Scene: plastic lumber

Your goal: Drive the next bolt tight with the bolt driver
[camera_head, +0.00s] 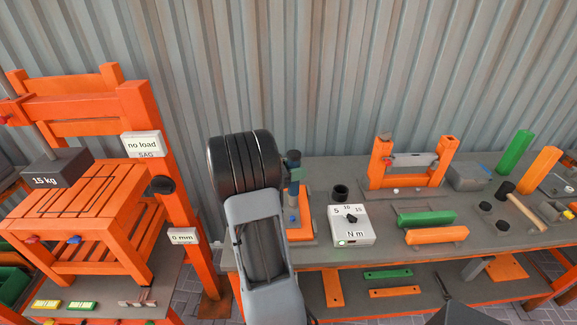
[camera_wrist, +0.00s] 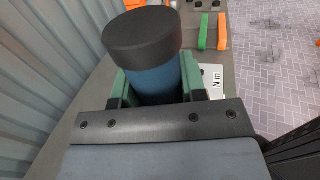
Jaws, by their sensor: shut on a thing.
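The bolt driver has a blue body and a dark round cap (camera_wrist: 142,36). It stands upright between the green fingers of my gripper (camera_wrist: 155,88) in the wrist view. My gripper is shut on it. In the head view, the driver (camera_head: 294,187) is partly hidden by my arm, over an orange piece (camera_head: 305,208) on a grey plate at the bench's left end. The driver's tip and any bolt under it are hidden. A white torque box (camera_head: 351,229) marked 5, 10, 15 and N m stands to the right, with a small green light at its lower left.
A dark cup (camera_head: 340,193) stands behind the torque box. An orange frame (camera_head: 381,165), green block (camera_head: 426,218), orange block (camera_head: 437,235) and mallet (camera_head: 522,205) are farther right on the bench. An orange test rig (camera_head: 147,115) with a 15 kg weight (camera_head: 55,168) stands left.

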